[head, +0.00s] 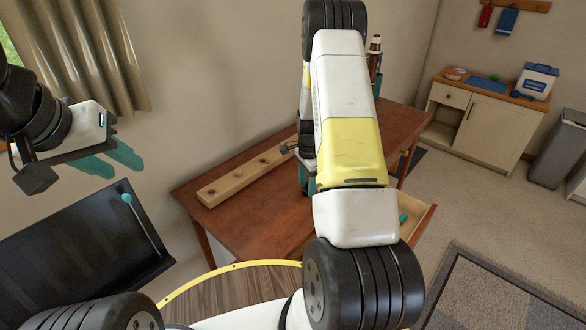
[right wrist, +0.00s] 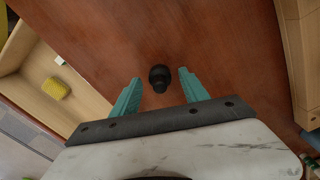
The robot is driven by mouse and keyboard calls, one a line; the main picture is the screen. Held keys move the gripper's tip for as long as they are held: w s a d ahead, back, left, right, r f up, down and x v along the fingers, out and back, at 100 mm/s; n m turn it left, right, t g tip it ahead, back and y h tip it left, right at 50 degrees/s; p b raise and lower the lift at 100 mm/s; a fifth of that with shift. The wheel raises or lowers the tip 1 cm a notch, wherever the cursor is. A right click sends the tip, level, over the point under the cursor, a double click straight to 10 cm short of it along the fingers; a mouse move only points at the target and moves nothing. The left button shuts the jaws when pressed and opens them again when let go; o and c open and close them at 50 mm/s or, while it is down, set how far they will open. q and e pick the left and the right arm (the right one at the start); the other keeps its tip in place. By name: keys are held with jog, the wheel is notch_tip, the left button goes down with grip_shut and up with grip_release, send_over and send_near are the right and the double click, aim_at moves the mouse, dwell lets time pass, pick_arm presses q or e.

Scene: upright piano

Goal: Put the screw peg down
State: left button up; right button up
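In the right wrist view a dark, round-topped peg (right wrist: 160,77), which I take to be the screw peg, is seen from above over the reddish table top. My right gripper (right wrist: 160,87) has its two teal fingers apart on either side of it, with a gap to each finger. I cannot tell whether the peg stands on the table. In the head view my right arm hides the peg and most of that gripper. My left gripper (head: 120,160) is open and empty, high at the left, away from the table.
The brown table (head: 262,228) carries a long wooden block with holes (head: 240,180) at its far left side. An open drawer with a yellow object (right wrist: 56,89) sticks out from the table. A black panel with a teal-tipped stick (head: 127,198) is at left.

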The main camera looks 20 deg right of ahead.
jog(key=shift+r, duration=0.1)
notch_tip(320, 180, up, 12)
notch_tip(320, 180, up, 9)
jog(key=n+t, duration=0.1)
jog(key=n, duration=0.2)
send_over(307, 182)
jog(key=s+a, duration=0.3)
jog(key=s+a+r+n+t, duration=0.1)
jog(key=s+a+r+n, duration=0.2)
jog(key=s, duration=0.4)
jog(key=s+a+r+n+t+y, duration=0.1)
jog(key=s+a+r+n+t, duration=0.1)
jog(key=s+a+r+n, duration=0.2)
jog(key=s+a+r+n+t+y, duration=0.1)
jog(key=s+a+r+n+t, duration=0.1)
jog(key=s+a+r+n, duration=0.2)
jog(key=s+r+n, duration=0.3)
jog(key=s+r, duration=0.2)
jog(key=s, duration=0.3)
jog(key=shift+s+r, duration=0.2)
jog(key=shift+s, duration=0.05)
